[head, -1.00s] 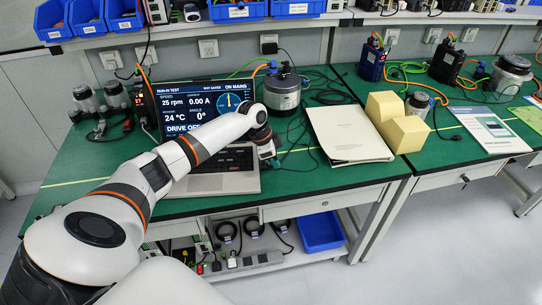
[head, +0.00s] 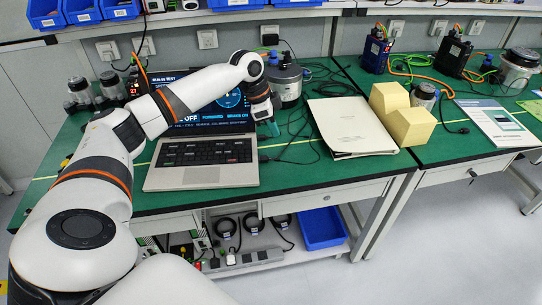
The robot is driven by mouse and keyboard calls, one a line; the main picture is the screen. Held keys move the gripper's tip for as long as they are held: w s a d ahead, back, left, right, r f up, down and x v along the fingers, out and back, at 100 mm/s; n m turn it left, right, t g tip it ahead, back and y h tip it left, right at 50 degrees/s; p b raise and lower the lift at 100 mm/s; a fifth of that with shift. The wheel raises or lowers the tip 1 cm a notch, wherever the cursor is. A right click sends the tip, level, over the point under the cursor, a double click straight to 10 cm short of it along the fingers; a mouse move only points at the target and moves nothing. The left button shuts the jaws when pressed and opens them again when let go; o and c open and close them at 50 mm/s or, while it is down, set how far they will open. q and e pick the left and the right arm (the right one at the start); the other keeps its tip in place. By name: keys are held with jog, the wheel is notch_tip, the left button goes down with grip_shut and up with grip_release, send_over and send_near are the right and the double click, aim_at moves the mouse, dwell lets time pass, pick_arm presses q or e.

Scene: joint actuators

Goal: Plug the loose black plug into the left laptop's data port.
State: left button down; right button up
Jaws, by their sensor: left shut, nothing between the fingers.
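The left laptop (head: 203,178) stands open on the green bench, its keyboard bare and its screen partly hidden behind my left arm. My left gripper (head: 271,129) is just right of the laptop screen, pointing down above the bench, shut with nothing held. A thin black cable (head: 300,158) lies loosely curled on the bench right of the laptop, below and right of the gripper. Its plug end is too small to make out for certain. The laptop's data port cannot be made out. My right gripper is not in view.
A round silver and black actuator (head: 287,83) stands close behind the gripper. A white folder (head: 352,127) lies to the right, beside yellow foam blocks (head: 411,127). Blue bins (head: 235,8) line the shelf above.

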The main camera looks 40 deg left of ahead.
aim_at(274, 161)
pick_arm(q)
jog(key=x, duration=0.9)
jog(key=shift+w+d+f, duration=0.1)
jog(key=shift+f, duration=0.25)
jog(key=s+a, duration=0.2)
jog(key=shift+a+f, duration=0.1)
jog(key=shift+a, duration=0.2)
jog(key=shift+s+a, duration=0.3)
